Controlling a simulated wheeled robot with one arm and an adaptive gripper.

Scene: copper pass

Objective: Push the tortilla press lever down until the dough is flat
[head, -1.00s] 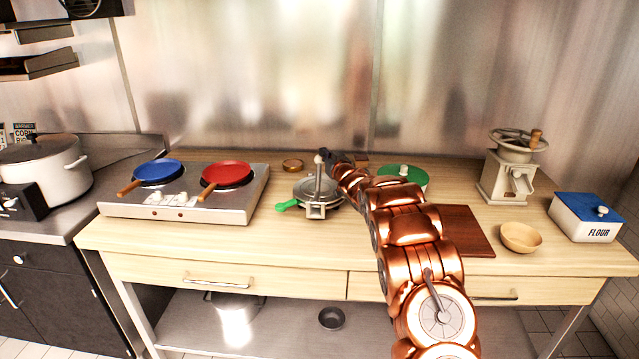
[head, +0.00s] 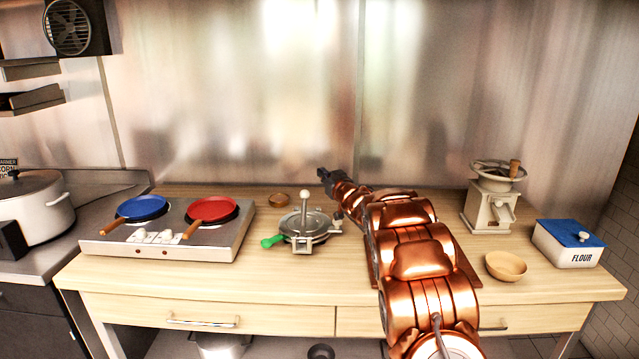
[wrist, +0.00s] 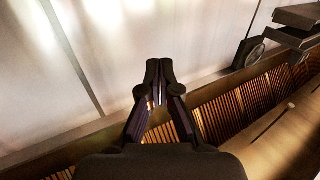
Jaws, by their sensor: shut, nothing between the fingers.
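No dough can be made out in the press. My gripper (head: 322,173) is above and behind the press, to the right of the lever knob and apart from it. In the wrist view my gripper (wrist: 158,66) has its fingertips together with nothing between them.
A two-burner hob (head: 165,240) with a blue pan (head: 142,208) and a red pan (head: 212,210) stands left of the press. A small brown ring-like item (head: 279,200) lies behind it. A grinder (head: 492,203), bowl (head: 506,267) and flour box (head: 568,245) stand on the right.

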